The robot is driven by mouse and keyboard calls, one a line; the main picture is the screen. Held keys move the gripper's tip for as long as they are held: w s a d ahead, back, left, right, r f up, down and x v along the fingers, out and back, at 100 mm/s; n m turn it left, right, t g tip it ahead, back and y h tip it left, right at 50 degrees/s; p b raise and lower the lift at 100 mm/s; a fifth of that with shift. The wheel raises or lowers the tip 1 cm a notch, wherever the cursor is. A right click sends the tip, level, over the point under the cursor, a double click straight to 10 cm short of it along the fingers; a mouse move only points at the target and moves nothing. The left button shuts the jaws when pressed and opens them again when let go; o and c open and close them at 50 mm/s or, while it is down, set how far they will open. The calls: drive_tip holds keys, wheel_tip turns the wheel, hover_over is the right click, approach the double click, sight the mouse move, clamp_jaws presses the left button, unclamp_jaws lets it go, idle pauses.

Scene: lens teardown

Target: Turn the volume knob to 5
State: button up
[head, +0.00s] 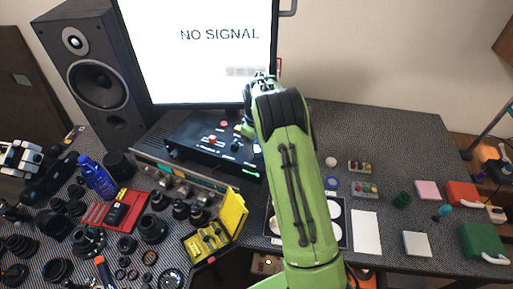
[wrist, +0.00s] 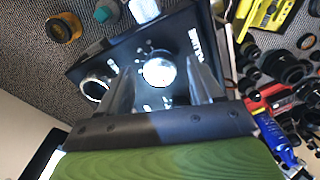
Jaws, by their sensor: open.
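A black box-shaped unit (head: 200,134) with a red button and small controls sits on a silver amplifier (head: 178,172) below the monitor. The wrist view shows the black panel (wrist: 180,35) with a round, shiny silver knob (wrist: 158,70). My gripper (wrist: 160,84) is open, with one finger on each side of this knob in the picture. I cannot tell whether either finger touches it. No number scale or pointer is readable, so the volume setting cannot be told. In the head view my green arm hides part of the unit's right side.
A large speaker (head: 94,70) stands at the left, and a monitor (head: 190,60) reading "NO SIGNAL" stands behind. An open yellow case (head: 233,212), a red tray (head: 126,222) and many lens parts crowd the left and front. Small coloured items lie at the right.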

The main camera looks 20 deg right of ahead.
drive_tip(key=shift+f, duration=0.45)
drive_tip(key=c, duration=1.1)
drive_tip(key=shift+o, duration=0.2)
drive_tip(key=shift+r, duration=0.1)
